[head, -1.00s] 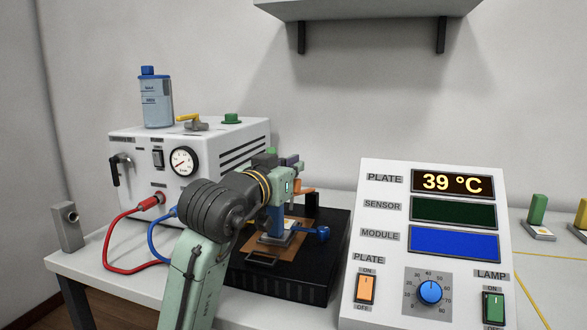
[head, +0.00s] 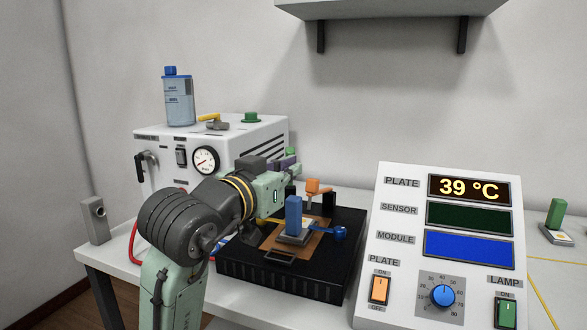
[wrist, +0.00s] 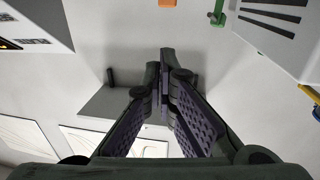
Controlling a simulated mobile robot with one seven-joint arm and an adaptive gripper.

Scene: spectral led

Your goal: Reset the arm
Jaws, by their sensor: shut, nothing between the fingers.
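My arm (head: 190,215) reaches up from the bottom of the head view and bends right above the bench. My gripper (head: 290,160) is at its end, above and behind the black plate unit, partly hidden by the wrist. In the wrist view my gripper (wrist: 166,58) is shut, its dark fingers together and empty. It points toward the wall and the grey shelf (wrist: 105,107).
The black plate unit (head: 285,290) carries a blue upright block (head: 294,215) and a blue-knobbed lever (head: 340,233). A white box with a gauge (head: 228,150) stands behind left, a bottle (head: 179,100) on top. The control panel (head: 400,255) reads 39 °C.

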